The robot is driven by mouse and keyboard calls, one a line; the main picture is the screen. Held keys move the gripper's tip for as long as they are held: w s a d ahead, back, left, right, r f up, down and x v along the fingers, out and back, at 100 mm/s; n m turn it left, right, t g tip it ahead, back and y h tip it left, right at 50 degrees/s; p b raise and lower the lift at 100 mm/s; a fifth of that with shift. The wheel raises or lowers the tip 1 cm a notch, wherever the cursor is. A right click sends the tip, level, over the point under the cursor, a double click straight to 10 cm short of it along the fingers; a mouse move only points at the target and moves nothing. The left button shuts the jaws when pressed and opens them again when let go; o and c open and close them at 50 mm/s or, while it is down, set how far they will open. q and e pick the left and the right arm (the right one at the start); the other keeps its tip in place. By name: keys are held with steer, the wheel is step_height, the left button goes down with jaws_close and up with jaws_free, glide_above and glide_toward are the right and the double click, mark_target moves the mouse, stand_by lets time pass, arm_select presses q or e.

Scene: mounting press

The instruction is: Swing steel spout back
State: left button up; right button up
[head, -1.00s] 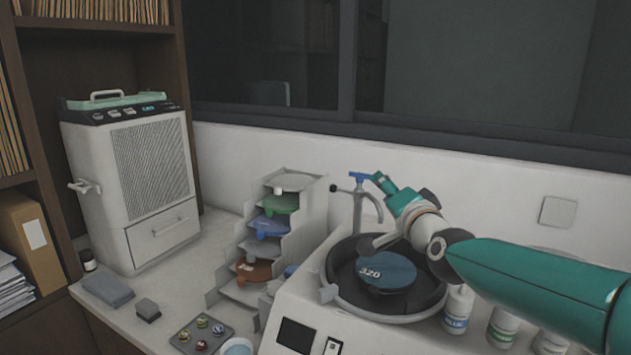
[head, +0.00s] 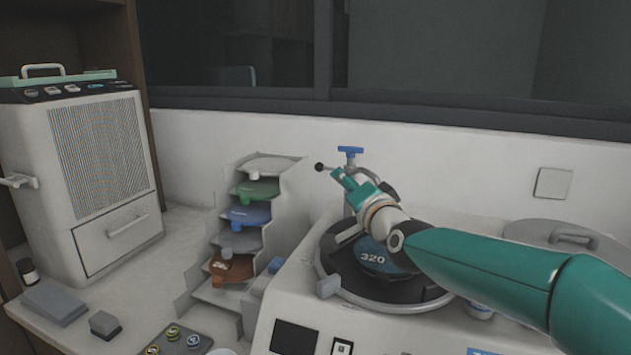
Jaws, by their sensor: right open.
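The steel spout's post with its blue tap handle (head: 350,151) stands behind the round black bowl. A thin lever with a black knob (head: 319,166) sticks out to its left. My right gripper (head: 342,179) is open in front of the post, its fingertips just below the lever; whether it touches the steel cannot be told. The gripper and its wrist hide much of the spout. Below them, a blue disc marked 320 (head: 373,258) lies in the bowl (head: 385,291). My left gripper is not in view.
A stepped rack (head: 293,205) of coloured discs stands left of the machine (head: 262,335). A white cabinet (head: 72,170) is at far left. Small blocks (head: 104,323) and a tray of round pieces (head: 176,343) lie in front. A round lid (head: 560,238) is at right.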

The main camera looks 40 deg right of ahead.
mark_target(321, 169)
steer(key=p+x, duration=0.1)
steer(key=x, duration=0.4)
steer(key=f+p+x, duration=0.1)
steer(key=x, duration=0.4)
steer(key=p+x, duration=0.2)
steer(key=x, duration=0.3)
steer(key=shift+w+f, duration=0.15)
steer(key=shift+w, duration=0.25)
steer(key=shift+w+d+f, duration=0.1)
steer(key=shift+w+d, duration=0.2)
steer(key=shift+w, duration=0.25)
steer(key=shift+c, duration=0.3)
jaws_close()
